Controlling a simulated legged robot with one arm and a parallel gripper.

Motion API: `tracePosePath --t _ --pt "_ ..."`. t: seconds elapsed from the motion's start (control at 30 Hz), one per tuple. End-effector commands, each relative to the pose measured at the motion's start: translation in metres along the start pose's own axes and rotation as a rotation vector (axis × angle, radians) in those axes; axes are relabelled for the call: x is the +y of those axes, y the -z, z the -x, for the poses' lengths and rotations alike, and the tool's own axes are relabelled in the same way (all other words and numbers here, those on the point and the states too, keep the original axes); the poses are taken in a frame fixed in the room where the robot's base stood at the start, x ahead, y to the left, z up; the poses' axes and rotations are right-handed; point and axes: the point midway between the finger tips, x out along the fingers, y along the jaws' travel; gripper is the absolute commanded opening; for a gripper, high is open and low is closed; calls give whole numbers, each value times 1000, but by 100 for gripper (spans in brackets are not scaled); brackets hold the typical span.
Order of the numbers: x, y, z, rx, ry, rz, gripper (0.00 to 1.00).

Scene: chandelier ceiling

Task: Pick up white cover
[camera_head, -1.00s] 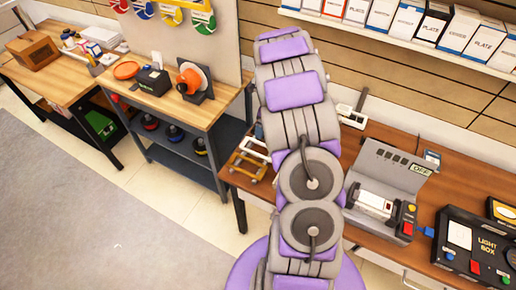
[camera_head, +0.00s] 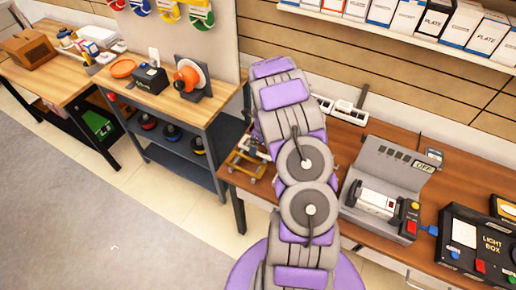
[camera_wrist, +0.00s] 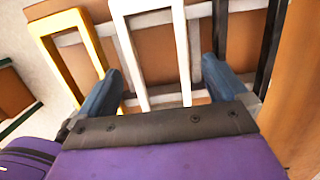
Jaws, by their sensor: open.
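The white cover appears to be the white rectangular frame (camera_wrist: 120,42) in the wrist view, standing in the upper middle with an open centre. My gripper (camera_wrist: 162,72) is open, with one blue-grey finger on each side of the white frame. I cannot tell whether either finger touches it. A yellow frame (camera_wrist: 55,62) is just left of it, near my left finger, and a black frame (camera_wrist: 272,45) is to the right. In the head view my arm hides the gripper and most of this spot; the yellow frame (camera_head: 243,166) shows beside the arm on the brown table.
The brown table (camera_head: 338,150) also bears a grey device with an OFF display (camera_head: 385,165) and a black light box (camera_head: 470,240). A wooden workbench (camera_head: 170,100) stands left. The grey floor mat (camera_head: 60,200) is clear.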

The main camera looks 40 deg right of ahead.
Motion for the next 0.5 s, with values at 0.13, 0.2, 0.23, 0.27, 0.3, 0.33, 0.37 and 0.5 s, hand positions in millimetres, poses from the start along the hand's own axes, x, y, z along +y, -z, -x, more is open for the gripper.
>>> tracePosePath --t 0.13,0.2,0.23,0.27,0.3,0.33,0.37,0.5 --pt "0 0 -9 0 1 0 100" --pt "0 0 -9 -1 2 0 100" --pt "0 0 -8 -1 2 0 100" --pt "0 0 -8 -1 2 0 100" --pt "0 0 -8 -1 2 0 99" --pt "0 0 -8 -1 2 0 96" --pt "0 0 -8 -1 2 0 93" --pt "0 0 -9 0 2 0 80"
